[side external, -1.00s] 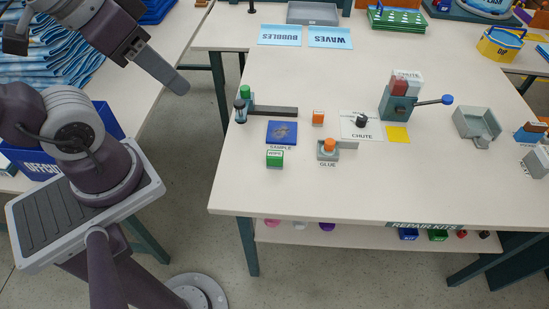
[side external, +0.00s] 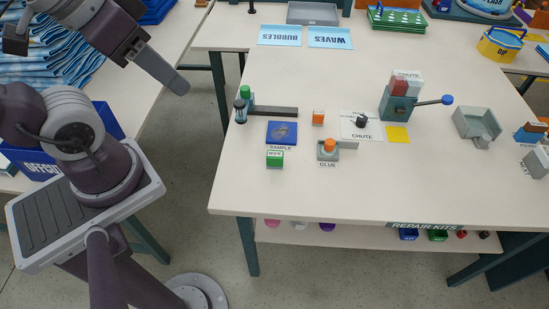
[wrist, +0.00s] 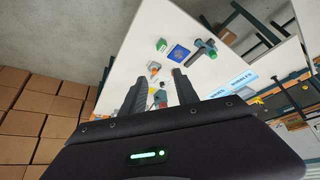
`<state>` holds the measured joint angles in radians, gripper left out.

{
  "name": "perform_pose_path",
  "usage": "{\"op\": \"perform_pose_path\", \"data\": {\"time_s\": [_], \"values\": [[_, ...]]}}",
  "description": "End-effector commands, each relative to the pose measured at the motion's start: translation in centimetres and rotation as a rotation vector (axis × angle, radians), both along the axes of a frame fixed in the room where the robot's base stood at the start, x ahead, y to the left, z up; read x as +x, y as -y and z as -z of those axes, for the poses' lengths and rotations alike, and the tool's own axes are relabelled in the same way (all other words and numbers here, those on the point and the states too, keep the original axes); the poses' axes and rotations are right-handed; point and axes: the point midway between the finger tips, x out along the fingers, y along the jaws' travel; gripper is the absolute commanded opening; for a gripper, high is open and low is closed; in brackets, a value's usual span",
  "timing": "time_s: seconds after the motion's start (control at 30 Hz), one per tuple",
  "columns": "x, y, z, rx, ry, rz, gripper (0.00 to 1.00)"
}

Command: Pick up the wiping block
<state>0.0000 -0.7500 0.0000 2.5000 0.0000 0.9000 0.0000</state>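A small green block with a white label (side external: 275,158) stands on the white table, in front of the blue sample pad (side external: 281,132). Its label is too small to read surely, but it appears to be the wiping block. It also shows in the wrist view (wrist: 161,45), beyond my fingertips. My gripper (side external: 182,87) is high at the upper left of the side view, well left of the table and far from the block. In the wrist view my gripper (wrist: 159,74) has its two fingers apart with nothing held between them.
An orange block (side external: 318,118), a glue pot (side external: 328,148), a chute plate (side external: 350,132), a lever press (side external: 396,104) and a grey tray (side external: 478,126) stand on the table. A dark bar fixture (side external: 272,111) lies behind the pad. The table's front strip is clear.

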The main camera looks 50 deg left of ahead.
Motion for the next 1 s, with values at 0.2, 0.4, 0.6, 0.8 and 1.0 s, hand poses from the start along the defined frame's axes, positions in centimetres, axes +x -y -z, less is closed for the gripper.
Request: {"op": "perform_pose_path", "data": {"time_s": [0.2,0.4,0.6,0.8,1.0], "values": [[0.0,0.0,0.0,0.000,0.000,0.000,0.62],[0.0,0.0,0.0,0.000,0.000,0.000,0.66],[1.4,-0.2,0.1,-0.007,-0.029,-0.037,0.66],[10.9,-1.1,4.2,-0.062,-0.184,-0.277,0.66],[18.9,-1.5,15.4,-0.128,-0.338,-0.537,0.66]]}}
